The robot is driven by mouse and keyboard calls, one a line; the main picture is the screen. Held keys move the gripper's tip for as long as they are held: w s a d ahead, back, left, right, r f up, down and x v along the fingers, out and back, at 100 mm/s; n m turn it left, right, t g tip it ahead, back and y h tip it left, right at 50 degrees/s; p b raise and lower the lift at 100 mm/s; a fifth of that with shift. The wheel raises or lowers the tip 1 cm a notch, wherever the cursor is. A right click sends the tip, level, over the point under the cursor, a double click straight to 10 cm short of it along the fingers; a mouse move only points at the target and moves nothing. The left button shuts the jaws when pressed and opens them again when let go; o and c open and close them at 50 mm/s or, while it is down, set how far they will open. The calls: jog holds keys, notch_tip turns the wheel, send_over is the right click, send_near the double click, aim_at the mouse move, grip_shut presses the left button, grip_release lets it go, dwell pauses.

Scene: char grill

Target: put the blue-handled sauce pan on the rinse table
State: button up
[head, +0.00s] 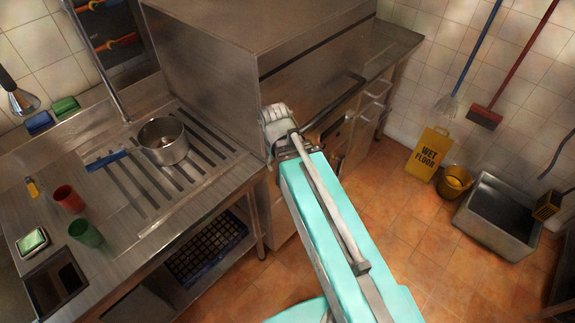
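The blue-handled sauce pan (163,142) stands upright on the slotted part of the steel rinse table (225,170) at left. Its blue handle (107,160) points left, and something small and brownish shows inside the pan. My teal arm reaches up from the bottom right, and its grey end (277,125) is in front of the steel hood-type machine, to the right of the pan and apart from it. My gripper's fingers cannot be made out there, so I cannot see whether they are open or shut. Nothing visibly hangs from the arm's end.
A red cup (68,199), a green cup (86,233) and a green-topped box (33,241) stand at the table's left. A large steel machine (215,60) adjoins the table. A wet floor sign (427,153), yellow bucket (454,181) and floor sink (490,235) are at right.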

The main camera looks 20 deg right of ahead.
jog(key=shift+s+d+m+y, duration=0.45)
jog(key=shift+s+d, duration=0.35)
jog(key=shift+d, duration=0.2)
jog(key=shift+c, duration=0.8)
jog(key=shift+a, duration=0.1)
